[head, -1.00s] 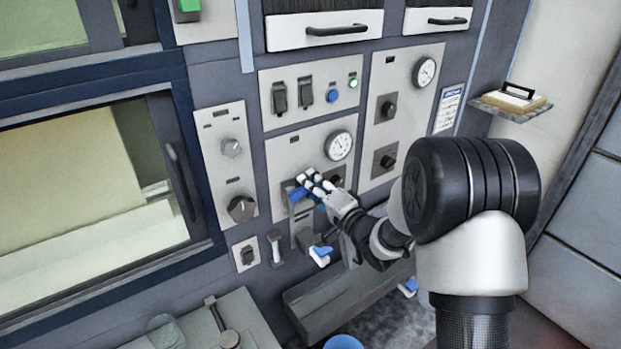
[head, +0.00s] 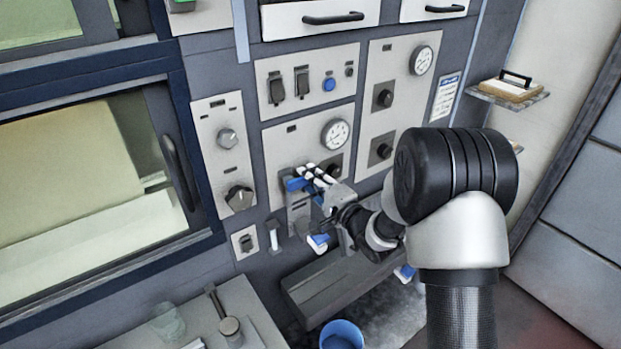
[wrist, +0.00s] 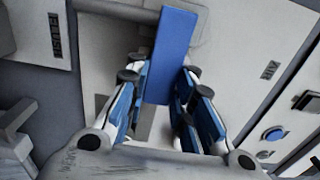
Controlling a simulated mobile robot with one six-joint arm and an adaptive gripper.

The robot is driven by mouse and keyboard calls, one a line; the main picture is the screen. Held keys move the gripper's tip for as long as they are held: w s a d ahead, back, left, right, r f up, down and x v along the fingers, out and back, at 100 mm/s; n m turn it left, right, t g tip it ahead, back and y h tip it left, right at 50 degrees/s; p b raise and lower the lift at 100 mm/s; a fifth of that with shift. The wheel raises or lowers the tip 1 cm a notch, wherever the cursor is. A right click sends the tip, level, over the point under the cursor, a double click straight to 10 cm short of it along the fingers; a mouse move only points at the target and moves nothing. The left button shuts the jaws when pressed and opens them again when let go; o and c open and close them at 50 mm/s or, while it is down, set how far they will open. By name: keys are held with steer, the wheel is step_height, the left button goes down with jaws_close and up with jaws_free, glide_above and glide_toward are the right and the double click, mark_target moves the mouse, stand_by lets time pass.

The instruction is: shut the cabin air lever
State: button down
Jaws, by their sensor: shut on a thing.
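The blue lever handle (head: 294,184) is on a pale panel below a round gauge (head: 335,134). I take it for the cabin air lever; I cannot read its label. In the wrist view the blue lever (wrist: 172,50) is a flat bar reaching from the top between the fingers. My gripper (head: 308,176) is at this handle with its fingers around it; in the wrist view my gripper (wrist: 160,78) has a finger on each side of the bar. It is shut on the lever. The fingers and wrist hide part of the handle and the lower panel.
Black knobs (head: 381,150) sit to the right, grey dials (head: 238,197) to the left. Below are a small upright lever (head: 273,236), a grey trough (head: 325,285) and a blue bucket (head: 342,334). A window door with a black handle (head: 177,172) is at left.

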steer(key=shift+r, duration=0.1)
steer(key=c, duration=1.4)
jaws_free()
steer(key=shift+o, duration=0.2)
steer(key=v, duration=1.2)
